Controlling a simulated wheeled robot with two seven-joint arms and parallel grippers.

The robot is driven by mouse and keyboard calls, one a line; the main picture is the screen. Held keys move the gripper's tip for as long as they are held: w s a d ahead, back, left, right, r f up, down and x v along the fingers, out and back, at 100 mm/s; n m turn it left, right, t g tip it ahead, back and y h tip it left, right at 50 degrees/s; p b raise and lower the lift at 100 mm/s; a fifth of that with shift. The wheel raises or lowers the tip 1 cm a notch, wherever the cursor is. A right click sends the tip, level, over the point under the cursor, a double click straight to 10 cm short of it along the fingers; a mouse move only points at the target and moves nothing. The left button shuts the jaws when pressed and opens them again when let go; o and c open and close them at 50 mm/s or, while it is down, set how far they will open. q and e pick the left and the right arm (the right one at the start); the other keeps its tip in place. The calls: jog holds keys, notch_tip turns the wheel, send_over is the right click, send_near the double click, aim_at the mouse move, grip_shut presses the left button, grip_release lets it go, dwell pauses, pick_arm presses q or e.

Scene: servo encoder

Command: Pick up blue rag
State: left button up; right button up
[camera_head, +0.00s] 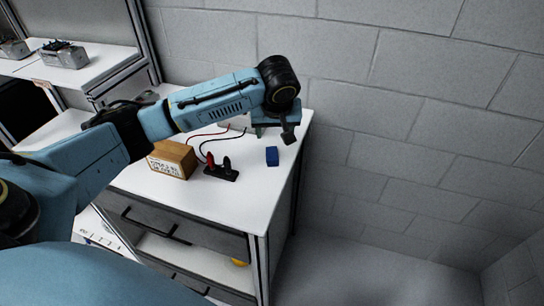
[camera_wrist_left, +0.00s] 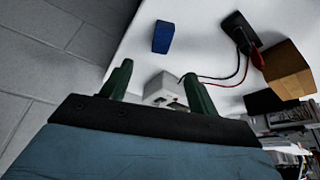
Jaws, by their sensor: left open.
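The blue rag (camera_head: 272,156) is a small folded block lying on the white cabinet top, near its right edge. It also shows in the left wrist view (camera_wrist_left: 163,37), beyond the fingertips. My left gripper (camera_head: 272,129) is behind the rag in the head view, apart from it. In the left wrist view its two green fingers (camera_wrist_left: 158,72) are spread wide, with nothing held between them. My right gripper is in neither view.
A white socketed box (camera_wrist_left: 160,89) appears between the fingers in the wrist view. A block wall is right; the front top is clear.

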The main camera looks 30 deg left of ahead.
pick_arm(q)
send_over(272, 154)
jog(key=s+d, duration=0.1)
notch_tip(272, 154, down, 7)
jog(key=shift+s+d+f+b, duration=0.1)
jog(key=shift+d+b, duration=0.05)
jog(key=shift+b, duration=0.2)
jog(key=x, duration=0.5)
jog(key=shift+s+f, duration=0.15)
jog(key=shift+s, duration=0.1)
jog(key=c, duration=1.1)
